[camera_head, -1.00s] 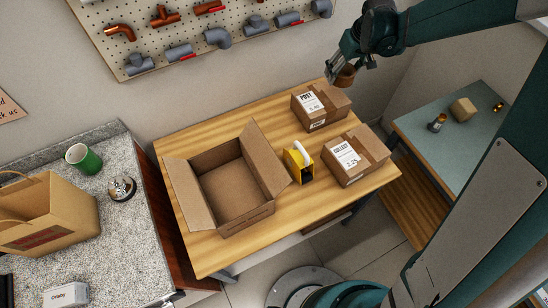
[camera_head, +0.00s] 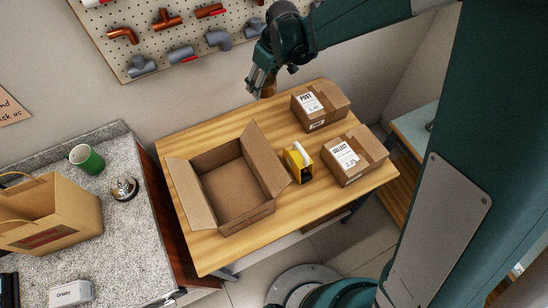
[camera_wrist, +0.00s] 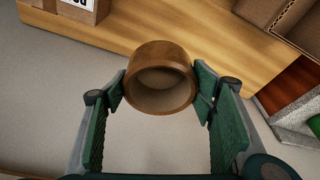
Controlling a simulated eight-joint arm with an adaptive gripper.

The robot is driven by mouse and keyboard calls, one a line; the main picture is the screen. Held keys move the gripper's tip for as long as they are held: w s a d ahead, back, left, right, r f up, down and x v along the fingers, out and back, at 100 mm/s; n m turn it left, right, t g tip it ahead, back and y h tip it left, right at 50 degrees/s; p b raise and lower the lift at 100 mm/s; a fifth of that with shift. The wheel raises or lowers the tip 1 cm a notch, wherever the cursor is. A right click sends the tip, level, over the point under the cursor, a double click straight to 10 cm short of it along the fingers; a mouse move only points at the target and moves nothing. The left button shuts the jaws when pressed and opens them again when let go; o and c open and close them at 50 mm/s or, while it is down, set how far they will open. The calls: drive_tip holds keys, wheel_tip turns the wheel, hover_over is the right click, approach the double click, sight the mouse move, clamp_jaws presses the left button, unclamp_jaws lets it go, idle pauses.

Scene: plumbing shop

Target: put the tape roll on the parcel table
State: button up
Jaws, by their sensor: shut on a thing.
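My gripper (camera_head: 263,84) is shut on the brown tape roll (camera_wrist: 161,80), which sits between both green finger pads in the wrist view. In the head view the tape roll (camera_head: 268,91) shows small and partly hidden at the fingertips. My gripper holds it in the air, by the back edge of the wooden parcel table (camera_head: 285,218). In the wrist view the table (camera_wrist: 150,22) lies past the roll, with floor or wall below it in the picture.
On the table stand an open carton (camera_head: 238,190), a yellow tape dispenser (camera_head: 299,163) and two labelled parcels (camera_head: 335,95) (camera_head: 368,150). Bare wood shows at the back left and front right. A stone counter (camera_head: 110,235) stands left; a pegboard (camera_head: 150,30) hangs behind.

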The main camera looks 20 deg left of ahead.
drive_tip(key=s+a+n, duration=0.1)
drive_tip(key=s+a, duration=0.4)
wheel_tip(320, 180, down, 11)
drive_tip(key=shift+w+r, duration=0.15)
drive_tip(key=shift+w, duration=0.15)
drive_tip(key=shift+f, duration=2.95)
drive_tip(key=shift+f, duration=2.1)
drive_tip(key=shift+f, duration=0.1)
